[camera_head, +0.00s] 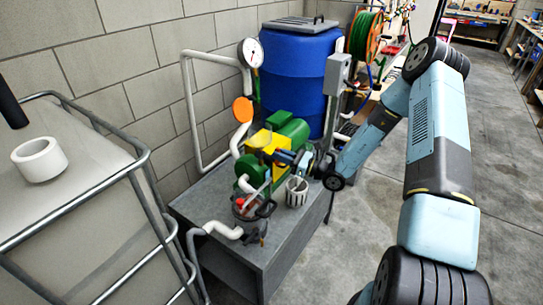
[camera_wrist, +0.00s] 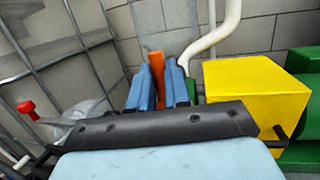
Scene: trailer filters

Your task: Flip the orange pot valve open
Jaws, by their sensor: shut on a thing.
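In the wrist view, an upright orange piece (camera_wrist: 157,72), which looks like the orange valve handle, stands between the two blue fingers of my gripper (camera_wrist: 158,88). The fingers are shut on it. Its lower end is hidden behind my wrist. In the head view my gripper (camera_head: 285,157) reaches in from the right beside the yellow and green pump (camera_head: 278,146); its fingertips are hard to make out there. The pot (camera_head: 252,209) with a dark rim stands at the front of the grey bench. I cannot tell the handle's exact angle.
A yellow box (camera_wrist: 245,88) on the pump is close to the right of my fingers. A red knob (camera_wrist: 26,107) is at the left. White pipes (camera_head: 192,110), a gauge (camera_head: 252,53), an orange disc (camera_head: 242,109) and a basket (camera_head: 297,191) surround the bench (camera_head: 205,205).

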